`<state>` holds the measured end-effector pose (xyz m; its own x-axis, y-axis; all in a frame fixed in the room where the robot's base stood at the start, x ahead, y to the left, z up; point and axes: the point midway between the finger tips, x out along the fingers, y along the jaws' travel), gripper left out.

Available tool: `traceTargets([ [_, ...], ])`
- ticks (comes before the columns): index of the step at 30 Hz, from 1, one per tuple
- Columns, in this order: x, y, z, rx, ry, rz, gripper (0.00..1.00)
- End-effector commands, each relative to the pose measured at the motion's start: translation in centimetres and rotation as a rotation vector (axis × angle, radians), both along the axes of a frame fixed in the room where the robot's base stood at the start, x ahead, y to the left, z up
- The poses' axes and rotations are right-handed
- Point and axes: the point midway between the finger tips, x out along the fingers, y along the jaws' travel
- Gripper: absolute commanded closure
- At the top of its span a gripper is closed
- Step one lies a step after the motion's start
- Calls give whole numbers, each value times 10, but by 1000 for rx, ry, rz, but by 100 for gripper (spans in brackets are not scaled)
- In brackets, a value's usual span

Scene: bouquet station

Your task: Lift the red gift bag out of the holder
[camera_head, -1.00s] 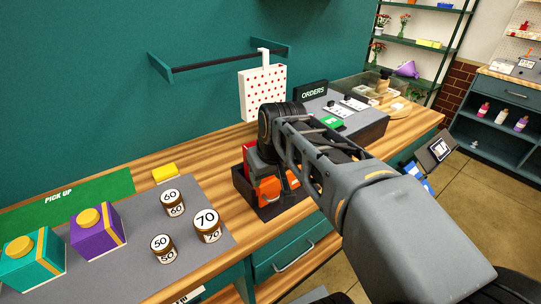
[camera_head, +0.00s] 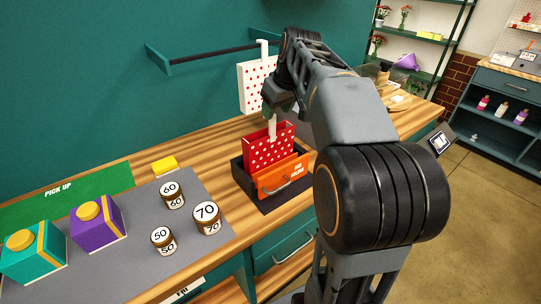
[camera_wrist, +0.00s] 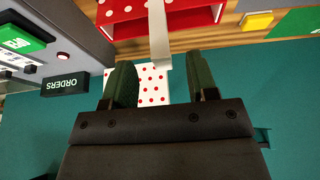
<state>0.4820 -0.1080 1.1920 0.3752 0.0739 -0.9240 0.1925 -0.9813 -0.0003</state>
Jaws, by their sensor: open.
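The red gift bag with white dots (camera_head: 268,147) stands upright in the dark holder (camera_head: 239,172), behind an orange panel. A pale strap-like handle (camera_head: 272,127) rises from the bag. My gripper (camera_head: 277,108) is above the bag, at the handle's upper end. In the wrist view the red bag (camera_wrist: 190,17) is at the top edge. Its handle (camera_wrist: 159,35) reaches down between the two open green fingers of my gripper (camera_wrist: 163,75). The fingers stand apart with a gap on each side of the handle.
A white bag with red dots (camera_head: 255,88) hangs from the wall rail (camera_head: 215,58) just behind. The orange panel (camera_head: 283,179) fronts the holder. Several numbered jars (camera_head: 206,217) and gift boxes (camera_head: 98,222) stand on the grey mat at left. The ORDERS sign (camera_wrist: 66,83) is nearby.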

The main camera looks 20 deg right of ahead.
Motion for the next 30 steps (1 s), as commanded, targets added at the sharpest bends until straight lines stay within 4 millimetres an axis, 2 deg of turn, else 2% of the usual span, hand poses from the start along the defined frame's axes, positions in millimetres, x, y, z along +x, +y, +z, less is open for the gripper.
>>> traceTargets([
  [8, 6, 1, -16, 0, 1, -1, 47],
  [18, 22, 4, -55, 1, 2, -1, 47],
  [29, 24, 4, -61, -1, 0, -1, 47],
  [30, 24, 4, -61, -1, 0, -1, 51],
])
